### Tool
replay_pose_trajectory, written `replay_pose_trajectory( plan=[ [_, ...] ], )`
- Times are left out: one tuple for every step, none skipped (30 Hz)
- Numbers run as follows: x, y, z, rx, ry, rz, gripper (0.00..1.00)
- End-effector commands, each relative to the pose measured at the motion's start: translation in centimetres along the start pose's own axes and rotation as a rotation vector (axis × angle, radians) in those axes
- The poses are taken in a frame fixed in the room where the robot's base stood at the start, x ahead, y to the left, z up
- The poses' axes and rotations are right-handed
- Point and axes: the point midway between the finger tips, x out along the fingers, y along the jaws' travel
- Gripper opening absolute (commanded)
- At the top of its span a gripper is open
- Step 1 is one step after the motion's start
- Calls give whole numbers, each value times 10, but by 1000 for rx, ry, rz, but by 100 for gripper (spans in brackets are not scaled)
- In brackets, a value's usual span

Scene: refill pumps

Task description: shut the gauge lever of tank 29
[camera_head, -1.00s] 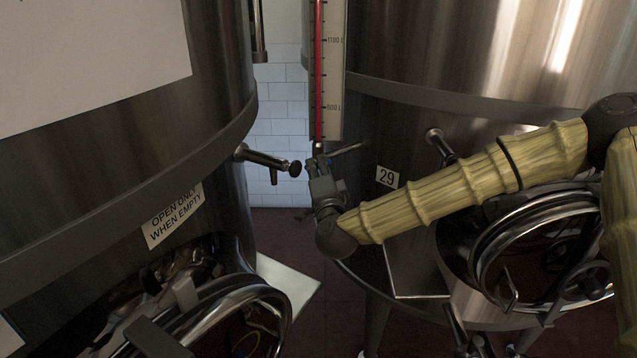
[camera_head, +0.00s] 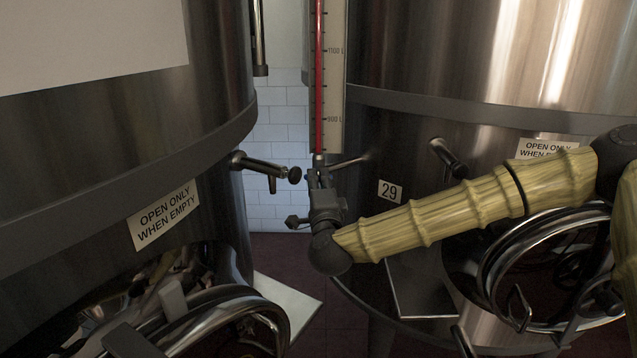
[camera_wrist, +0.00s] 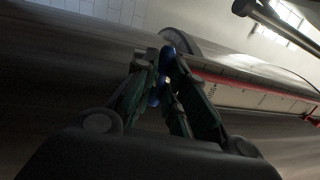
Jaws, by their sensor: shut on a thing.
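Tank 29 (camera_head: 430,120) is the big steel tank on the right, with its number label (camera_head: 389,191) low on its wall. Its level gauge, a red column (camera_head: 319,80) beside a pale scale (camera_head: 334,80), runs down to a fitting just above my gripper. My gripper (camera_head: 318,177) is at the foot of this gauge, its fingers pointing up. In the wrist view my gripper (camera_wrist: 163,75) is closed around a small blue lever (camera_wrist: 154,96), the gauge lever. In the head view my gripper hides the lever, and I cannot tell its angle.
A second tank (camera_head: 110,130) stands close on the left, with a tap (camera_head: 265,166) reaching toward my gripper. A pipe stub (camera_head: 450,158) and a round hatch (camera_head: 540,265) are on tank 29. The gap between the tanks is narrow.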

Motion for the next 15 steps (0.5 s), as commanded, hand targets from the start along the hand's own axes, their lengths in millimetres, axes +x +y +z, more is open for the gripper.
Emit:
replay_pose_trajectory(
  plan=[
    [0, 2, -1, 1, 1, 3, 0],
    [0, 2, -1, 1, 1, 3, 0],
    [0, 2, -1, 1, 1, 3, 0],
    [0, 2, -1, 1, 1, 3, 0],
    [0, 2, -1, 1, 1, 3, 15],
    [0, 2, -1, 1, 1, 3, 22],
    [0, 2, -1, 1, 1, 2, 28],
    [0, 2, 0, 0, 1, 2, 33],
    [0, 1, 0, 0, 1, 2, 35],
    [0, 1, 0, 0, 1, 2, 35],
    [0, 1, 0, 0, 1, 2, 35],
    [0, 1, 0, 0, 1, 1, 35],
    [0, 1, 0, 0, 0, 1, 35],
    [0, 1, 0, 0, 0, 1, 35],
    [0, 1, 0, 0, 0, 1, 35]
  ],
)
